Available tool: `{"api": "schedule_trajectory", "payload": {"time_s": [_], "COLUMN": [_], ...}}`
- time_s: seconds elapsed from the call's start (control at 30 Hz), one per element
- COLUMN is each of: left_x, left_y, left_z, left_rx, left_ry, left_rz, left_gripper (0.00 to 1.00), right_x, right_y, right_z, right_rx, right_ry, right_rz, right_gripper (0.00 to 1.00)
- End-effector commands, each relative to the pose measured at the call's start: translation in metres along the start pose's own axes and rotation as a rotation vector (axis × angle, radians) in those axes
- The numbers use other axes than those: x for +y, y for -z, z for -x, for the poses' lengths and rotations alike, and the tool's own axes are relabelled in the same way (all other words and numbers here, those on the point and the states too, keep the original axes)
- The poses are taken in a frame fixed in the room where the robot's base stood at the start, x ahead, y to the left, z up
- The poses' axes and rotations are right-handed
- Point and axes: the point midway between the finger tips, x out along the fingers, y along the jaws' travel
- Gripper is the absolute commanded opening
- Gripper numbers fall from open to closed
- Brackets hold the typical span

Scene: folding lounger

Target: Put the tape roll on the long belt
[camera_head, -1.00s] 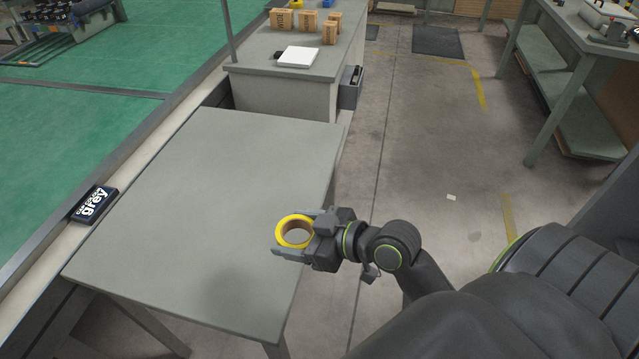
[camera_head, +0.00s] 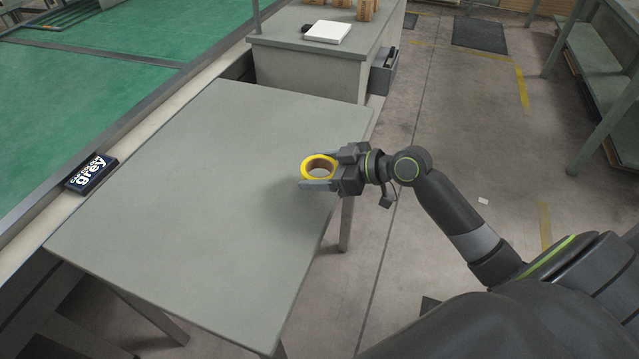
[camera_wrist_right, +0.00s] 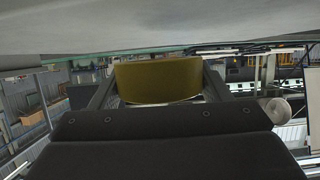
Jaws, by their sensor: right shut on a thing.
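The yellow tape roll (camera_head: 305,165) is a ring with a brown inner side. My right gripper (camera_head: 324,168) is shut on it and holds it above the right side of a grey table. In the right wrist view the roll (camera_wrist_right: 157,84) sits between the two fingers, with a grey surface close along the top of the picture. A long green surface (camera_head: 110,88) with a pale edge runs along the left, beyond the table; it looks like the belt. The roll is well apart from it. My left gripper is not in view.
The grey table (camera_head: 190,190) is bare. Behind, a counter (camera_head: 300,70) carries a white flat thing (camera_head: 327,32) and brown boxes (camera_head: 366,9). Floor is open at right.

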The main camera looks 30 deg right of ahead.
Motion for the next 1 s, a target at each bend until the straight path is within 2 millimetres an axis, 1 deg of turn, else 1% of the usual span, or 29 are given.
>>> {"api": "schedule_trajectory", "payload": {"time_s": [0.2,0.27,0.53,0.67,0.7,0.83,1.0], "left_x": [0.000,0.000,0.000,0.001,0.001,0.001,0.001], "left_y": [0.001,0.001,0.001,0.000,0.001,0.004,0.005], "left_z": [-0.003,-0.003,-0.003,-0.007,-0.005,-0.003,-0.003], "left_rx": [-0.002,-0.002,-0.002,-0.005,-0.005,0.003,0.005], "left_ry": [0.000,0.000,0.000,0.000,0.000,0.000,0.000], "left_rz": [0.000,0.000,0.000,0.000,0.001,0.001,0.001], "left_gripper": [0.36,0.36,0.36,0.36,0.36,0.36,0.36], "right_x": [-0.001,-0.001,-0.001,-0.001,-0.001,-0.001,-0.001], "right_y": [-0.028,-0.033,-0.035,-0.039,-0.038,-0.037,-0.037], "right_z": [-0.012,-0.014,-0.015,-0.016,-0.016,-0.016,-0.016], "right_rx": [0.001,0.001,0.001,0.001,0.000,0.000,0.000], "right_ry": [0.001,0.000,0.000,0.000,0.000,0.000,0.000], "right_rz": [-0.006,-0.004,0.001,0.000,0.001,0.000,0.000], "right_gripper": [0.48,0.48,0.48,0.48,0.74,0.91,0.92]}}
